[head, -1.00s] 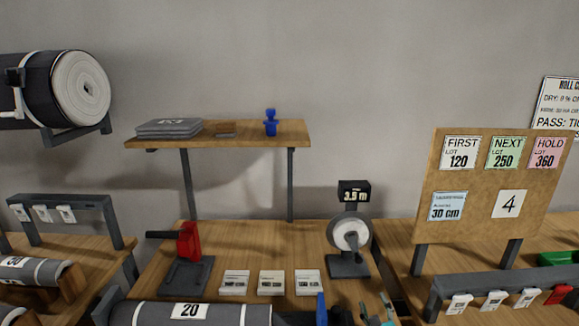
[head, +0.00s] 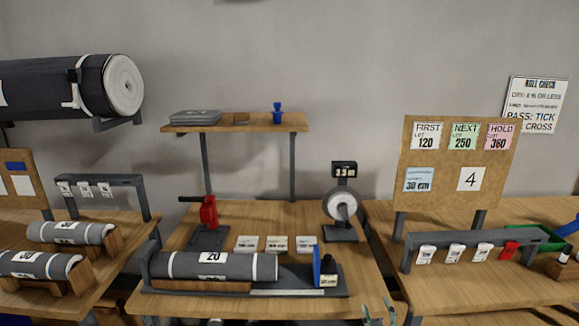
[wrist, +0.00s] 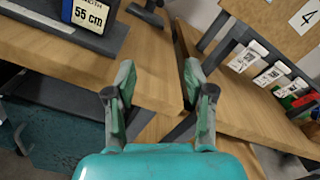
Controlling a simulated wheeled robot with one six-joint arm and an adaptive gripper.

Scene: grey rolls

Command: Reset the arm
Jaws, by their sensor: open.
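My gripper (wrist: 160,95) is open and empty in the wrist view, its two fingers apart over the gap between the middle table and the right table. In the head view only the tips of my gripper (head: 378,313) show, at the bottom edge, in front of the middle table's front right corner. Nothing is between the fingers.
The middle table (head: 320,225) holds a grey roll (head: 225,265) marked 20, a blue stop (head: 317,268), a red tool (head: 208,212) and a round gauge (head: 342,205). A tag rail (head: 470,240) stands on the right table. A shelf (head: 240,124) hangs above.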

